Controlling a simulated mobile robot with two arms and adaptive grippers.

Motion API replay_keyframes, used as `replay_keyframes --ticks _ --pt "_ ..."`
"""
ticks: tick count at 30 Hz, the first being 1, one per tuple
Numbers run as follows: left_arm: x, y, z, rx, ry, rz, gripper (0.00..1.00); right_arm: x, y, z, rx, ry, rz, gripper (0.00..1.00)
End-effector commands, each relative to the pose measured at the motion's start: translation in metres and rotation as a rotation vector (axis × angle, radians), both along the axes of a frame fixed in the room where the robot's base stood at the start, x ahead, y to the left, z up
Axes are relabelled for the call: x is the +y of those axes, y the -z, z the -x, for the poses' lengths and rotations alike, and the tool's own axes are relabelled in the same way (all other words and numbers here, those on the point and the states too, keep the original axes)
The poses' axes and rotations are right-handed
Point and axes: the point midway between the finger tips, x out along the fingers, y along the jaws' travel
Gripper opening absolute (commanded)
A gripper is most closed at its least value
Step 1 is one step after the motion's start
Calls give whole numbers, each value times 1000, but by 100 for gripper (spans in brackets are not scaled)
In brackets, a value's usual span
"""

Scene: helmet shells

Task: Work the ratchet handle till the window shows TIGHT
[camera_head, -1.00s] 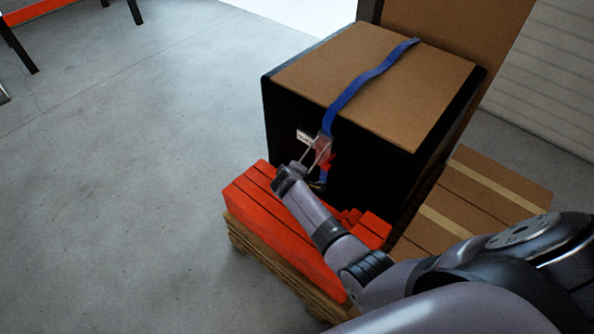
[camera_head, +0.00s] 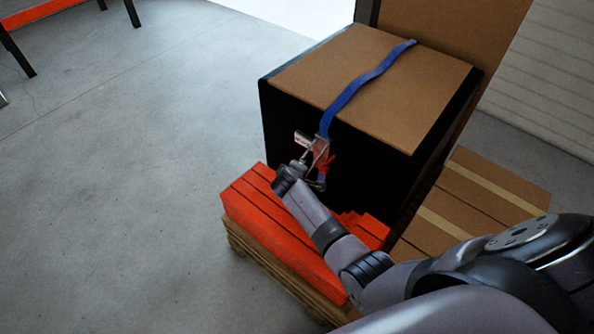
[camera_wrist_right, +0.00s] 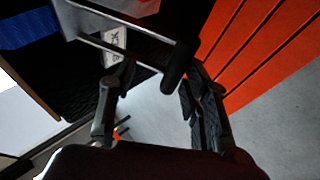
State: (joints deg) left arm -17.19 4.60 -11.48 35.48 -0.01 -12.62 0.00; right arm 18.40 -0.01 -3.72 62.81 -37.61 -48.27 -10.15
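The ratchet (camera_head: 318,147) hangs on the blue strap (camera_head: 345,100) at the front of the black-sided crate (camera_head: 390,90). In the right wrist view its metal handle frame (camera_wrist_right: 135,45) runs across the top and ends in a dark grip (camera_wrist_right: 180,66). A white label (camera_wrist_right: 113,43) with dark letters shows behind the frame; I cannot read it fully. My right gripper (camera_wrist_right: 158,85) has its fingers apart, with the dark grip close to the right fingertip. I cannot tell whether they touch. My left gripper is out of view.
The crate stands beside orange slats (camera_head: 265,215) on a wooden pallet (camera_head: 270,275). Brown slatted boards (camera_head: 470,205) lie to the right. Open grey floor (camera_head: 120,180) lies to the left.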

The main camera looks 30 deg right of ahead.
Motion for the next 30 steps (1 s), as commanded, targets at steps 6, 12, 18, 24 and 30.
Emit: replay_keyframes --ticks 6,12,18,24,30 --pt "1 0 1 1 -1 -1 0 -2 -3 -1 -5 1 5 36" --pt "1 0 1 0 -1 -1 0 6 -11 8 -4 1 3 36" --pt "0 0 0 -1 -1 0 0 22 -34 30 -3 0 0 36" --pt "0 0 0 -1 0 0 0 39 -60 53 -2 0 0 36" --pt "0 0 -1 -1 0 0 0 50 -77 67 -1 0 1 36"
